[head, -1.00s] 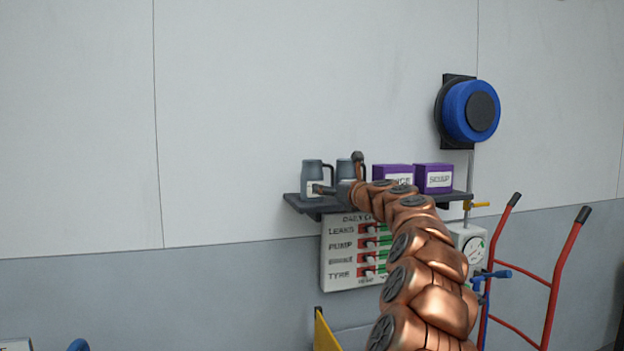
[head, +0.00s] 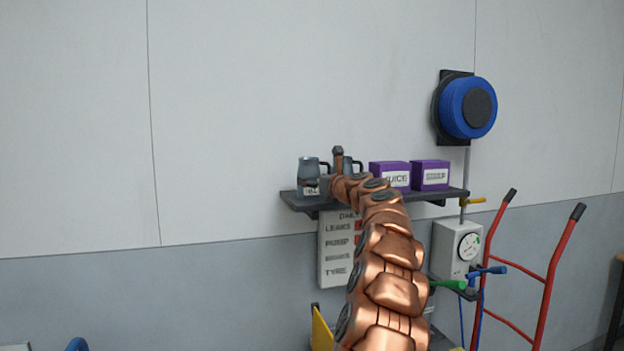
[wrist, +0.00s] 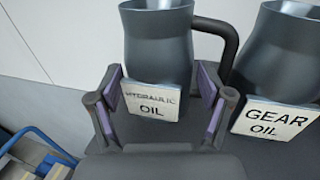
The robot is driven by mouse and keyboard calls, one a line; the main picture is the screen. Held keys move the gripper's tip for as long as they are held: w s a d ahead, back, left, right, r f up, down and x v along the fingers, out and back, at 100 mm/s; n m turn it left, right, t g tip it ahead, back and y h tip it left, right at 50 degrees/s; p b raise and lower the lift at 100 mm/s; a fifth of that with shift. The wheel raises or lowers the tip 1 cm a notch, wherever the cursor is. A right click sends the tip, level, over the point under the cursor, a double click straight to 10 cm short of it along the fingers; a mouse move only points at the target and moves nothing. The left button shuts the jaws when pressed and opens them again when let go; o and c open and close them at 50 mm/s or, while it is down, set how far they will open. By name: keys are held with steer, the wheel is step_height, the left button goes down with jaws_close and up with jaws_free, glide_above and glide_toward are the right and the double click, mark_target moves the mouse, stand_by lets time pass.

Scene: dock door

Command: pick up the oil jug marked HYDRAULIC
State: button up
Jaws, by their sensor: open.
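The dark grey oil jug marked HYDRAULIC (wrist: 158,45) stands upright in the wrist view, its black handle on the right and its white label facing me. It also shows at the left end of the shelf in the head view (head: 308,170). My gripper (wrist: 163,112) is open, with one purple-padded finger on each side of the jug's lower body. I cannot tell whether the pads touch it. A second jug marked GEAR OIL (wrist: 288,75) stands just to the right. In the head view my arm partly hides that second jug (head: 347,166).
The dark shelf (head: 455,194) also holds two purple boxes (head: 389,176) (head: 430,175). Below it hang a checklist board (head: 335,262), partly behind my arm, and a gauge box (head: 457,248). A blue reel (head: 468,107) and a red hand truck (head: 545,275) are at right.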

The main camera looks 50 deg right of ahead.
steer(key=shift+x, duration=1.15)
steer(key=shift+a, duration=0.1)
steer(key=shift+r, duration=0.1)
steer(key=c, duration=1)
steer(key=shift+r+p, duration=0.2)
steer(key=shift+p, duration=0.1)
